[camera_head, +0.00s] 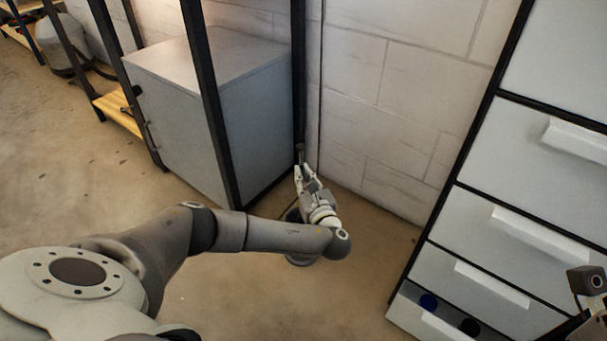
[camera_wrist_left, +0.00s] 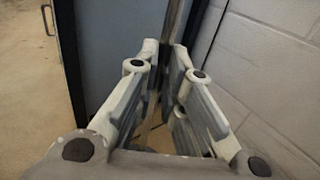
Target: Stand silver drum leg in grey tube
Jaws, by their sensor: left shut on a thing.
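My left gripper (camera_head: 303,170) reaches toward the corner between the grey cabinet and the white block wall. It is shut on the silver drum leg (camera_head: 300,150), whose thin upper end with a darker tip shows just above the fingers. In the left wrist view, the leg (camera_wrist_left: 173,38) runs upright between the fingertips (camera_wrist_left: 163,55). A dark grey round thing (camera_head: 302,261), perhaps the grey tube, stands on the floor, mostly hidden behind my left wrist.
A grey cabinet (camera_head: 240,120) inside a black post frame (camera_head: 215,110) stands close left of the gripper. The block wall (camera_head: 400,110) is close behind. A white drawer unit (camera_head: 500,250) stands at right. Floor (camera_head: 350,285) between is clear.

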